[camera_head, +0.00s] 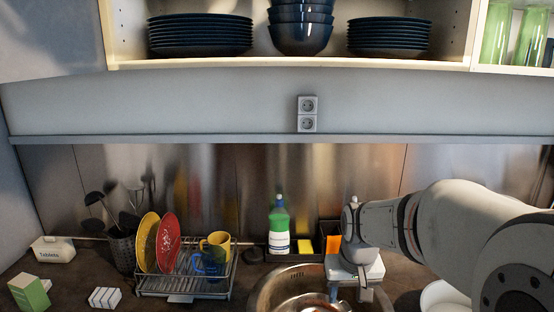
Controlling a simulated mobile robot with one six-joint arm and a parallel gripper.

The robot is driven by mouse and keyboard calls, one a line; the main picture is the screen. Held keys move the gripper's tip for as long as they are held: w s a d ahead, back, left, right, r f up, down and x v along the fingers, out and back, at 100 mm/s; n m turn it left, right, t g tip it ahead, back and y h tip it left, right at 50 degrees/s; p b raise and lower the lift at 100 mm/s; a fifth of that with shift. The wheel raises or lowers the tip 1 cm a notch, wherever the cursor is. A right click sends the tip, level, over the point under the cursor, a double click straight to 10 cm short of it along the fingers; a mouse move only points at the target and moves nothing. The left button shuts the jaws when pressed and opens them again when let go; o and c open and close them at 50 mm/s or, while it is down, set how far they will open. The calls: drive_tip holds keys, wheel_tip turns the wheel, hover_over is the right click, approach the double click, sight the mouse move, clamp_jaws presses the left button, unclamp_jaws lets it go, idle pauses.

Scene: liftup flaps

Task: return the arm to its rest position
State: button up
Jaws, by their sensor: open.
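My arm (430,225) reaches in from the right edge of the head view. My gripper (350,292) hangs at its end, pointing down above the right part of the round metal sink (262,290). The fingers are open, and I see nothing between them. The fingertips are partly cut off at the lower edge of the picture. The open wall cabinet (290,63) above shows plates and bowls on its shelf.
A dish rack (185,293) with plates and mugs stands left of the sink. A green bottle (279,228) stands behind the sink. A white bowl (440,296) is under my arm. Small boxes (105,297) lie at the left.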

drive_tip(key=s+r+t, duration=0.1)
drive_tip(key=s+r, duration=0.2)
drive_tip(key=s, duration=1.2)
drive_tip(key=shift+w, duration=0.1)
idle(0.9)
